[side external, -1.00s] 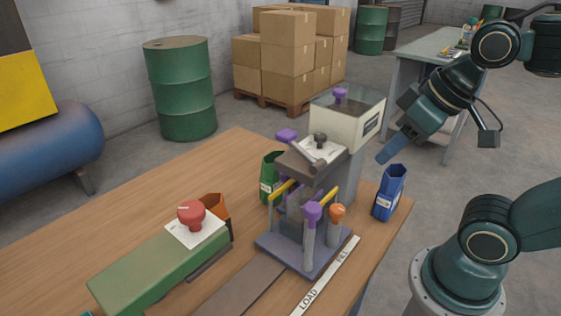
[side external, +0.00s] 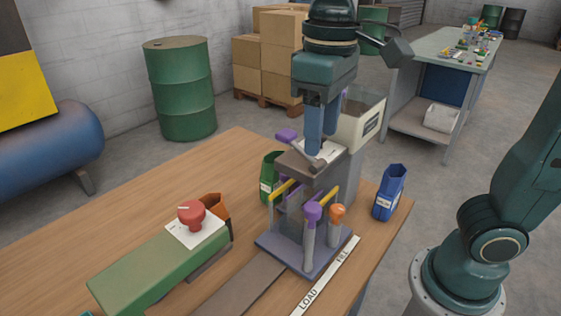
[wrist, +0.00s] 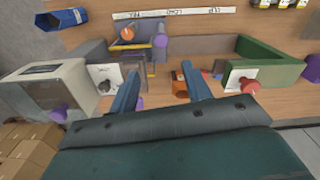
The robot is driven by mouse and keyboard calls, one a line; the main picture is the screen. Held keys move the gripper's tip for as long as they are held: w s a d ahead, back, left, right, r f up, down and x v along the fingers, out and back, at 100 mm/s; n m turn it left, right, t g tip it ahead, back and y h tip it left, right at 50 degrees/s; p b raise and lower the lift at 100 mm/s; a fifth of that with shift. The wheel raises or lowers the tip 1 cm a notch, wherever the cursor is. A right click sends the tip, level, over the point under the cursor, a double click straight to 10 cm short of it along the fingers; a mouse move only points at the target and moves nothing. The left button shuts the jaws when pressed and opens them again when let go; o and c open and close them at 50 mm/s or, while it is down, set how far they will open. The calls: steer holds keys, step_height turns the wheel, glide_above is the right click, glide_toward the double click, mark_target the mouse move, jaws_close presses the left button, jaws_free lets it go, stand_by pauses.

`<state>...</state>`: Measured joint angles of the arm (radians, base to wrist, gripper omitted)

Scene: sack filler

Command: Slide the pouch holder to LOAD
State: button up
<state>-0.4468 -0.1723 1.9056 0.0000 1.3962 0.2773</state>
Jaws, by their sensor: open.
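The pouch holder (side external: 268,241) is a slate-blue base with upright posts, yellow-tipped bars, a purple knob (side external: 313,212) and an orange knob (side external: 337,212). It stands at the FILL end of the white label strip (side external: 310,292), under the filler's head. In the wrist view the orange knob (wrist: 127,33) and purple knob (wrist: 160,40) show beyond my fingers. My gripper (side external: 319,150) points down, open and empty, above the holder area. In the side view its fingers overlap the filler's top; I cannot tell the exact gap. Both fingers (wrist: 160,88) are spread in the wrist view.
The cream filler box (side external: 362,122) stands behind the holder. A green machine with a red knob (side external: 191,214) is at left. A blue bin (side external: 390,192), a green bin (side external: 267,185) and an orange bin (side external: 216,209) stand around. The brown track (side external: 238,290) toward the front is clear.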

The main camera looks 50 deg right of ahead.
mark_target(313, 207)
steer(key=shift+a, duration=0.2)
steer(key=shift+f, duration=0.15)
step_height(313, 207, down, 14)
steer(key=shift+r, duration=0.25)
stand_by(0.5)
steer(key=shift+a, duration=0.1)
jaws_close()
